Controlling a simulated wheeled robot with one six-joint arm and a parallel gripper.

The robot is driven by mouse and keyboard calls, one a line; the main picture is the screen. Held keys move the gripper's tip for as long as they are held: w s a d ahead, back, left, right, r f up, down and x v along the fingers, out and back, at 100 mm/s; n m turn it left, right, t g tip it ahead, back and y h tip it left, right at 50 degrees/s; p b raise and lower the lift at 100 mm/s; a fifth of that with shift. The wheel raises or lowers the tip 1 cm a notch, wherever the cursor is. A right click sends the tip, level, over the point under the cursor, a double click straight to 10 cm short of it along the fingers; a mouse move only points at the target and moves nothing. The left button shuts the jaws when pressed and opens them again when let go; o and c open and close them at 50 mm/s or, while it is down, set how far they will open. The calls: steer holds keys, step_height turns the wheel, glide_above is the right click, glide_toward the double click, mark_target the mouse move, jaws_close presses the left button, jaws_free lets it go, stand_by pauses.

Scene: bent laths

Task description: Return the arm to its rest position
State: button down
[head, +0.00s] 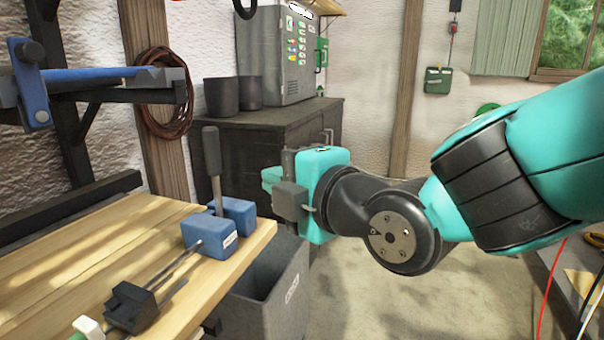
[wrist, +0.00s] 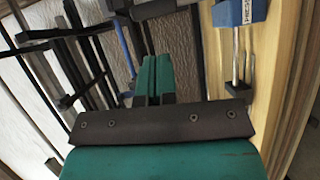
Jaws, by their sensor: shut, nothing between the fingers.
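My arm, teal and black, reaches in from the right in the head view. My gripper (head: 272,178) is beside the right end of the wooden bench, level with a blue clamp. In the wrist view, the two teal fingers of my gripper (wrist: 155,75) lie close together with nothing between them. The fingertips are small and partly hidden behind the gripper body in the head view.
The wooden bench (head: 90,262) carries a blue clamp (head: 210,237) with an upright handle. A grey bin (head: 270,295) stands below the gripper. A dark cabinet (head: 245,145) stands behind. The floor at centre right is clear.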

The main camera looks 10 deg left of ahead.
steer(key=s+d+f+m+g+h, duration=0.2)
steer(key=d+f+m+h, duration=0.15)
steer(key=d+m, duration=0.35)
steer(key=s+d+f+m+g+h, duration=0.1)
steer(key=d+f+m+g+h, duration=0.15)
steer(key=d+f+m, duration=0.4)
steer(key=s+d+m+g+h, duration=0.3)
steer(key=s+d+m+g, duration=0.3)
steer(key=s+d, duration=0.55)
step_height(320, 180, up, 13)
steer(key=d+m+p, duration=0.1)
steer(key=m+p, duration=0.1)
steer(key=p, duration=1.2)
steer(key=shift+s+d+t+h, duration=0.35)
steer(key=shift+d+h, duration=0.05)
steer(key=shift+r, duration=0.1)
